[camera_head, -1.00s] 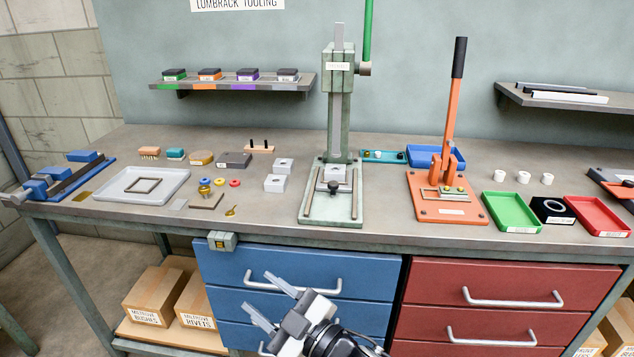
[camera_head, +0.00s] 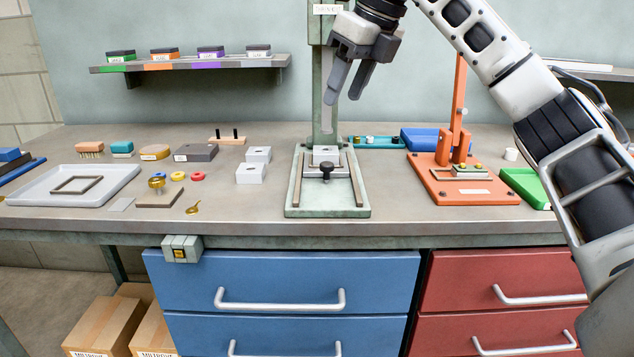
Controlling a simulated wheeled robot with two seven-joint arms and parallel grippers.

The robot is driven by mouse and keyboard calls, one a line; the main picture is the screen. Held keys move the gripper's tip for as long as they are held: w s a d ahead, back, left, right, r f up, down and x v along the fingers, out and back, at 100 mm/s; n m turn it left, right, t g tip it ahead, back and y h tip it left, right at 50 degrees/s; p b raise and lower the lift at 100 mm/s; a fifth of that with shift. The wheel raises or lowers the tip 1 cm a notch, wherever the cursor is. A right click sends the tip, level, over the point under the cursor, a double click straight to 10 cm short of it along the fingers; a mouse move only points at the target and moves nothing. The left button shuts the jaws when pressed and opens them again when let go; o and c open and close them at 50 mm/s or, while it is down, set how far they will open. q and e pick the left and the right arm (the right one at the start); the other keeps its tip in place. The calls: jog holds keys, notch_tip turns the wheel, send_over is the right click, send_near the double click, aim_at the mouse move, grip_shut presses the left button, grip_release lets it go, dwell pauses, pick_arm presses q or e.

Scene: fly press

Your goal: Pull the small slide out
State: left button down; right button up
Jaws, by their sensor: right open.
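The green fly press stands on the bench, its base (camera_head: 310,205) near the front edge. On the base is the small slide (camera_head: 318,174), a grey plate with a black knob (camera_head: 327,169) at its front. A pale block (camera_head: 326,154) sits on it, behind the knob. My right gripper (camera_head: 343,93) hangs in front of the press column, above the block and knob, fingers pointing down. It is open and empty, apart from the slide. It hides part of the ram and column. My left gripper is not in view.
Two pale blocks (camera_head: 251,174) lie left of the press. A grey tray (camera_head: 110,190) is farther left. The bench strip in front of the base is narrow.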

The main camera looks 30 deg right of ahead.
jog(key=d, duration=0.2)
jog(key=b, duration=0.3)
send_near(327, 163)
jog(key=shift+m+h, duration=0.3)
jog(key=shift+h, duration=0.1)
jog(key=x, duration=0.7)
jog(key=shift+s+a, duration=0.15)
jog(key=shift+a, duration=0.2)
jog(key=shift+w+f, duration=0.3)
jog(key=shift+f, duration=0.3)
jog(key=shift+c, duration=0.4)
